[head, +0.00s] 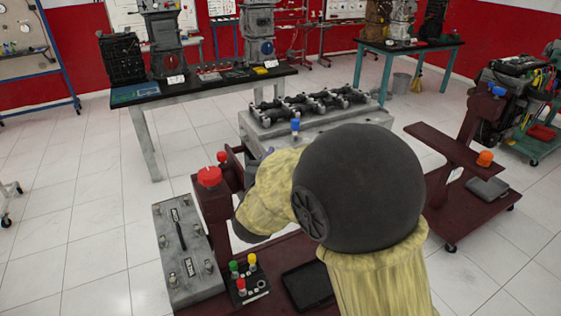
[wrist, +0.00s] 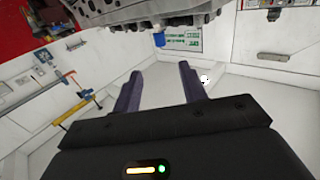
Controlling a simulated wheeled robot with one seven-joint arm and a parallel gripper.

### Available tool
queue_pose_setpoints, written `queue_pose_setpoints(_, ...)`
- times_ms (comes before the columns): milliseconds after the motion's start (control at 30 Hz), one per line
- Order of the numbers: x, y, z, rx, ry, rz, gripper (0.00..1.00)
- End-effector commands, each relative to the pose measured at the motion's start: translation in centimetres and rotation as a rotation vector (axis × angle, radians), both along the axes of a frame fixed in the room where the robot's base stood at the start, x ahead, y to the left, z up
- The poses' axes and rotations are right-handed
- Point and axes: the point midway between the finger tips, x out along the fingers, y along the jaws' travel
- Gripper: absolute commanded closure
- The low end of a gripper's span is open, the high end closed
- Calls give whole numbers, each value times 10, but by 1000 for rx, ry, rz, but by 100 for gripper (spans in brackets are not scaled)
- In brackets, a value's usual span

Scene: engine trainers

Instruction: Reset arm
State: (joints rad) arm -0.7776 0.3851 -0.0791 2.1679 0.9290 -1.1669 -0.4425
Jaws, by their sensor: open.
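My arm, in a yellow cover with a large dark round joint, reaches forward across the middle of the head view. It hides most of my gripper there. In the wrist view my gripper (wrist: 160,82) shows two dark purple fingers spread apart, with nothing between them. A grey metal part (wrist: 140,14) hangs over the top of the wrist view, with a blue cap (wrist: 163,40) under its edge. The fingers look apart from both.
A grey block with a crankshaft (head: 315,105) stands beyond my arm. A maroon stand holds a red button (head: 209,176), a grey panel (head: 184,250) and colored buttons (head: 242,275). A maroon cart (head: 450,212) stands right. Tiled floor (head: 95,215) is free at left.

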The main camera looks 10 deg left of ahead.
Motion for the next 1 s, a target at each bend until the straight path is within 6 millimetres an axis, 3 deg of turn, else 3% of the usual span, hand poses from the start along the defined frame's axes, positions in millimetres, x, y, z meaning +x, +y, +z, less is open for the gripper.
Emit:
queue_pose_setpoints(400,-6,1,0,-1,2,1,58)
queue_pose_setpoints(567,-2,-9,-1,12,49,29,58)
queue_pose_setpoints(767,2,-42,-17,45,249,126,58)
queue_pose_setpoints(1000,-32,-96,-49,75,584,212,58)
